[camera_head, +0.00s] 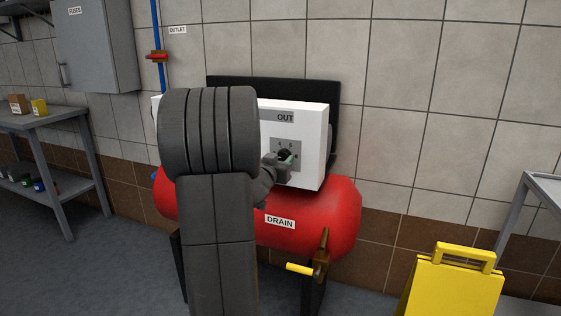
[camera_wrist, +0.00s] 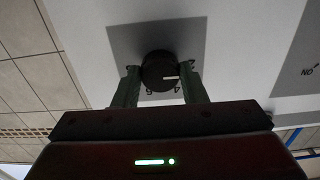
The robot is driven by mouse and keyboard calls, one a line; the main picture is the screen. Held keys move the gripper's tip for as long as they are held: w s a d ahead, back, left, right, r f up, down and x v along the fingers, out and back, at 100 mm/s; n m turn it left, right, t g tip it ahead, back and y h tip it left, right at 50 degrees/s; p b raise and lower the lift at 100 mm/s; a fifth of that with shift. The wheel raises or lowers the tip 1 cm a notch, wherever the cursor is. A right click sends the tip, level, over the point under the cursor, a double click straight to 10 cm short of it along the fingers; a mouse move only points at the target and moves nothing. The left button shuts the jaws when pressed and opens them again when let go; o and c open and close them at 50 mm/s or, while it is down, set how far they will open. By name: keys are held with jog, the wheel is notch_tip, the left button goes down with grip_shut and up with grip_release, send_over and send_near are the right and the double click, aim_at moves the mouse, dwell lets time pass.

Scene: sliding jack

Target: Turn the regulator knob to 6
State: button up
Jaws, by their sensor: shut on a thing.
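The regulator knob (camera_wrist: 158,70) is round and dark with a white pointer line. It sits on a grey dial plate (camera_wrist: 122,45) on the white panel (camera_head: 312,150). In the wrist view the pointer aims right, near the 4 and short of the digits at the lower left, which I cannot read surely. My gripper (camera_wrist: 161,82) has one greenish finger on each side of the knob and is shut on it. In the head view my gripper (camera_head: 284,162) covers most of the knob, and my arm hides the panel's left part.
A red tank (camera_head: 330,212) with a DRAIN label lies below the panel. A brass valve with a yellow handle (camera_head: 300,268) is at its lower front. A yellow folding sign (camera_head: 452,285) stands at lower right. A workbench (camera_head: 50,122) is at left.

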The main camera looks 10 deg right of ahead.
jog(key=shift+m, duration=0.3)
jog(key=m+b, duration=0.1)
jog(key=m, duration=0.4)
jog(key=shift+m, duration=0.3)
jog(key=m+b, duration=0.2)
jog(key=m, duration=0.3)
jog(key=shift+a, duration=0.1)
jog(key=m+b, duration=0.3)
jog(key=m, duration=0.3)
jog(key=shift+m, duration=0.4)
jog(key=m+b, duration=0.2)
jog(key=m, duration=0.3)
jog(key=shift+r+m+b, duration=0.1)
jog(key=shift+m+b, duration=0.2)
jog(key=shift+b, duration=0.1)
jog(key=o, duration=1)
